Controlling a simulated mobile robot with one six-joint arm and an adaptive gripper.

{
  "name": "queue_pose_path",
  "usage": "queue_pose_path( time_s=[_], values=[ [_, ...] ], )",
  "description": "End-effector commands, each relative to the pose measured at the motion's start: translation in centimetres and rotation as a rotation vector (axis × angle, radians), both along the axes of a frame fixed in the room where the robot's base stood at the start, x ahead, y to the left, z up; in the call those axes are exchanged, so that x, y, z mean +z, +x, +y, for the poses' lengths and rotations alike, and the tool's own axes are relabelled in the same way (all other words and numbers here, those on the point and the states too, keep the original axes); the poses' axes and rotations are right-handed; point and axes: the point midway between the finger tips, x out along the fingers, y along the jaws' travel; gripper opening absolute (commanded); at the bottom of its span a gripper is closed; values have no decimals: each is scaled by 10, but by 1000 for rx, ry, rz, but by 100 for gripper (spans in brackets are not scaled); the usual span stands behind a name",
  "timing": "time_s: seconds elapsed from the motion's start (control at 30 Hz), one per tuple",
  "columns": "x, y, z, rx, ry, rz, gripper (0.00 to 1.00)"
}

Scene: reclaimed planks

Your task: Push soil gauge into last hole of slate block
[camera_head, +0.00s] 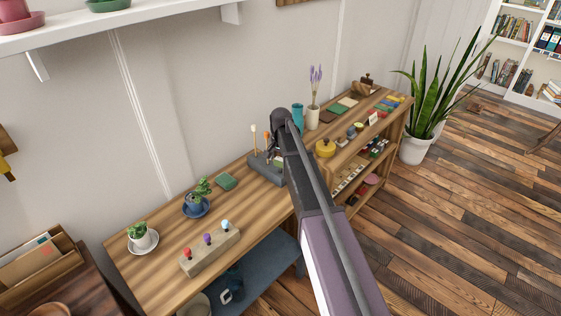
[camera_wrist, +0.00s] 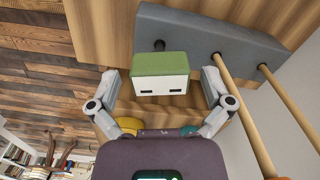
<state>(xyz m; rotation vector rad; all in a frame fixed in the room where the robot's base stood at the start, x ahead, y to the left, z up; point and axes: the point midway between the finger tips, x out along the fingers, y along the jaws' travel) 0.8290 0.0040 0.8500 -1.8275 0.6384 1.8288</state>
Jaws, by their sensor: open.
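The slate block (camera_wrist: 215,38) crosses the top of the wrist view, and its left part shows in the head view (camera_head: 262,171). Two pale wooden rods (camera_wrist: 232,85) (camera_wrist: 285,95) stand in it. A dark round spot or stem (camera_wrist: 159,45) shows at the block beside the gauge; I cannot tell whether it is a bare hole or the probe. The soil gauge (camera_wrist: 160,74) has a green top and white face with two dark slots. My gripper (camera_wrist: 160,82) is open around the gauge, with gaps on both sides.
A block with red, purple and blue knobs (camera_head: 210,251), a blue-potted plant (camera_head: 197,200) and a green cloth-like square (camera_head: 225,181) lie left on the bench. A teal vase (camera_head: 297,117) and yellow pot (camera_head: 325,148) stand right.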

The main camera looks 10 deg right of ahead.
Motion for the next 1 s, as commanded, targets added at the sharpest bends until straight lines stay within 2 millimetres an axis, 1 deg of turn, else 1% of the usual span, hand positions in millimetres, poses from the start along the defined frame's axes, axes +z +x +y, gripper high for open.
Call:
queue_pose_path(
  time_s=[0.77, 0.8, 0.83, 0.9, 1.0],
  values=[
    [62, 0, 0, 0, 0, 0, 100],
    [64, 0, 0, 0, 0, 0, 100],
    [60, 0, 0, 0, 0, 0, 100],
    [71, 0, 0, 0, 0, 0, 100],
    [79, 0, 0, 0, 0, 0, 100]
  ],
)
